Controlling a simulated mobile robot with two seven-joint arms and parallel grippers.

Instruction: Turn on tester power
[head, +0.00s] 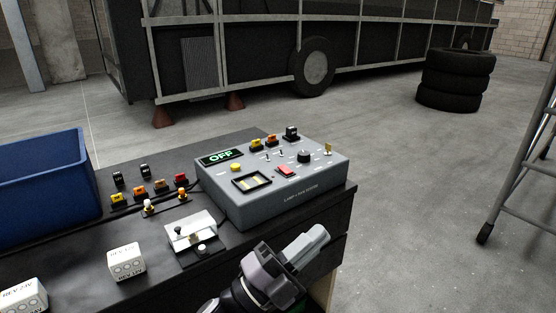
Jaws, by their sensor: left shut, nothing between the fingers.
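The lamp and fuse tester (275,192) is a grey box on the dark bench, at the middle of the head view. Its small display (221,157) reads OFF in green. Its sloped top carries a red rocker switch (286,170), a black knob (304,156), a yellow button (236,167) and a framed slot panel (251,181). My left gripper (316,238) is shut and empty, in front of the tester's near face and apart from its controls. My right gripper is not in view.
A blue bin (40,180) stands at the bench's left. Small coloured fuses (140,194), a white fixture (192,232) and white boxes (126,262) lie left of the tester. A ladder (520,170) and stacked tyres (455,80) stand on the floor at right.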

